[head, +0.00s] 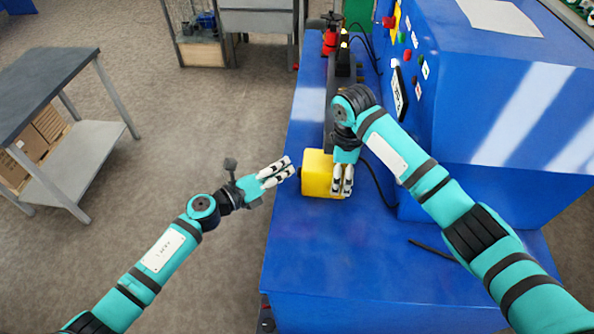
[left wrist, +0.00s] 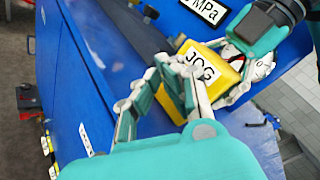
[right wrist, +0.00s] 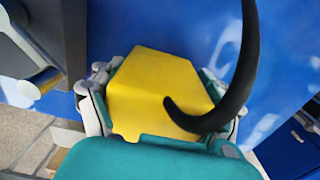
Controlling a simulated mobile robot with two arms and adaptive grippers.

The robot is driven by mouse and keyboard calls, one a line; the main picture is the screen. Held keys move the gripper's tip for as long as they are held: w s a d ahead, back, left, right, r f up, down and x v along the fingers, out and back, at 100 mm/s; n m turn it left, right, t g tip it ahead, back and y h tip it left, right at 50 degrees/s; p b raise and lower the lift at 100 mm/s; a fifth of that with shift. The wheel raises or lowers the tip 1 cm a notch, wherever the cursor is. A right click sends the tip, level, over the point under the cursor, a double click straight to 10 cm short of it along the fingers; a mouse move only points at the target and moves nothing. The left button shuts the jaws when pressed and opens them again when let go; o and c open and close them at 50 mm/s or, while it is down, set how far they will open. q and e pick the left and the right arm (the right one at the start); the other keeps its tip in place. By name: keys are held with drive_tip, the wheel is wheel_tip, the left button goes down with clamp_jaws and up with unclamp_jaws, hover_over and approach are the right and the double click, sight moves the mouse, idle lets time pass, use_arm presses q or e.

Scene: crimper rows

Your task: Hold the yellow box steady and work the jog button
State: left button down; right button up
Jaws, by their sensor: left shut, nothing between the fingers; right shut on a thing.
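The yellow box (head: 318,172) sits near the left edge of the blue bench (head: 325,250). My right gripper (head: 342,188) is shut on it; in the right wrist view the yellow box (right wrist: 160,88) fills the space between the fingers. My left gripper (head: 288,167) is shut and empty, with its fingertips close to the box's left side. In the left wrist view the fingertips (left wrist: 178,70) lie against or just before the box face (left wrist: 226,76) marked JOG. I cannot tell if they touch. The jog button itself is not visible, perhaps hidden by the fingers.
A black cable (right wrist: 235,90) curves in front of the box in the right wrist view. A blue machine (head: 500,110) with buttons and gauge panel stands on the right. A grey table (head: 45,75) stands far left. The floor (head: 150,150) left of the bench is open.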

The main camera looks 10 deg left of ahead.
use_arm(q)
drive_tip(key=shift+d, duration=0.75)
use_arm(e)
drive_tip(key=shift+s+f, duration=0.25)
drive_tip(key=shift+f, duration=0.15)
idle(0.5)
use_arm(q)
drive_tip(key=shift+a, duration=3.6)
use_arm(e)
drive_tip(key=o, duration=1.1)
use_arm(q)
drive_tip(key=shift+w+f, duration=0.1)
use_arm(e)
drive_tip(key=shift+o, duration=0.6)
drive_tip(key=shift+w, duration=0.15)
drive_tip(key=shift+r, duration=0.15)
